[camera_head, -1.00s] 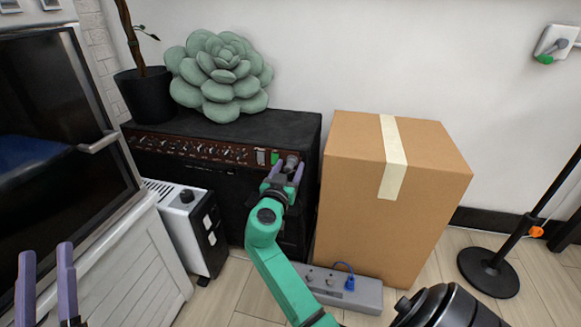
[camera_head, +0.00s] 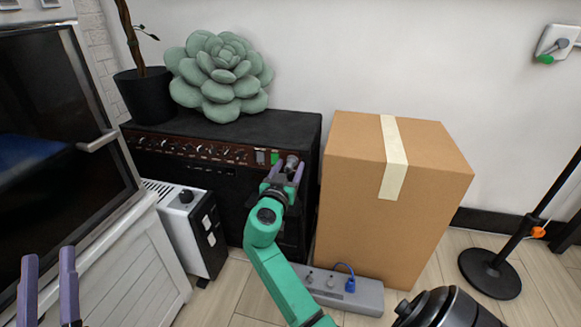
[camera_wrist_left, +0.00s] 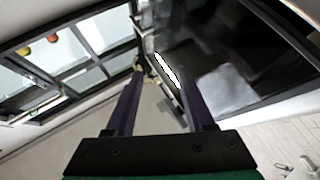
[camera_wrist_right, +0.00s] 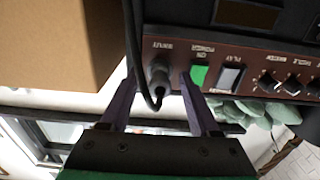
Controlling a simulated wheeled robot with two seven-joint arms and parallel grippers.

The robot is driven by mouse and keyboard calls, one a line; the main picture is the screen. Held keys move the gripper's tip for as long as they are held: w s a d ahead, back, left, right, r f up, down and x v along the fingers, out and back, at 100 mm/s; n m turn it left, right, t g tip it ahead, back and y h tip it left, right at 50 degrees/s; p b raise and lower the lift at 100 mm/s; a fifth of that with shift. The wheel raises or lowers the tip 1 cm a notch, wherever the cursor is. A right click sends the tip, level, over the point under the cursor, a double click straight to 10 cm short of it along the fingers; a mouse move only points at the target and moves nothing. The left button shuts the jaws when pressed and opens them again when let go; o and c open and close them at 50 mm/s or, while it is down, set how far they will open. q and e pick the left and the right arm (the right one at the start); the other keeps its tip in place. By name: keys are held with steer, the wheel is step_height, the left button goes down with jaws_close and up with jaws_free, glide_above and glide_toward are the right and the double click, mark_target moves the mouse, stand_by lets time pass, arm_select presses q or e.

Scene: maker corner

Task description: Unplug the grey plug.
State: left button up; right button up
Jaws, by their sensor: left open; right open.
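A grey plug (camera_wrist_right: 160,75) with a black cable sits in a socket on the brown front panel of the black amplifier (camera_head: 180,182), beside the green power switch. It also shows in the head view (camera_head: 292,160). My right gripper (camera_head: 285,172) is open at that panel. In the right wrist view its two purple fingers (camera_wrist_right: 158,85) stand on either side of the plug; I cannot tell whether they touch it. A second grey plug (camera_head: 558,45) shows at the white wall outlet (camera_head: 547,38), with a green part below it. My left gripper (camera_head: 48,260) is open and empty at the lower left.
A cardboard box (camera_head: 345,200) stands close to the right of the amplifier. A grey power strip (camera_head: 368,297) with a blue plug (camera_head: 349,285) lies on the floor. A white heater (camera_head: 183,225) is at left. A succulent (camera_head: 220,78) and a pot (camera_head: 148,97) stand on the amplifier.

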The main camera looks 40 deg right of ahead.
mark_target(288, 170)
steer(key=shift+f+b, duration=0.1)
steer(key=shift+b, duration=0.3)
steer(key=shift+c, duration=0.3)
jaws_close()
stand_by(0.6)
steer(key=shift+s+a, duration=0.1)
stand_by(0.5)
steer(key=shift+b+v, duration=0.6)
steer(key=shift+v, duration=2.25)
